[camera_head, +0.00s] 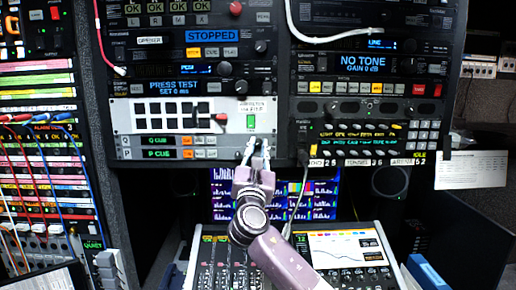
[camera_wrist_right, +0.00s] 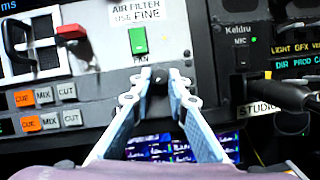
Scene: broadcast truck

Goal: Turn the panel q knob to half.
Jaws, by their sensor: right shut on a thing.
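My right gripper (camera_head: 255,148) reaches up to the right end of the rack panel with the "Q CUE" row (camera_head: 158,140). In the right wrist view its two blue-grey fingers (camera_wrist_right: 160,78) close from both sides on a small dark knob, the panel q knob (camera_wrist_right: 160,72). The knob lines up with the upper CUE, MIX, CUT row (camera_wrist_right: 45,94), below the green FAN switch (camera_wrist_right: 139,41). The fingers cover much of it, and its pointer angle cannot be read. My left gripper is not in view.
The "P CUE" row (camera_head: 158,154) is just below. A red-handled lever (camera_wrist_right: 70,32) is up and left of the fingers. A black plug with a cable (camera_wrist_right: 280,92) sticks out close on the right. Monitors (camera_head: 220,185) and a mixing console (camera_head: 345,250) are below.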

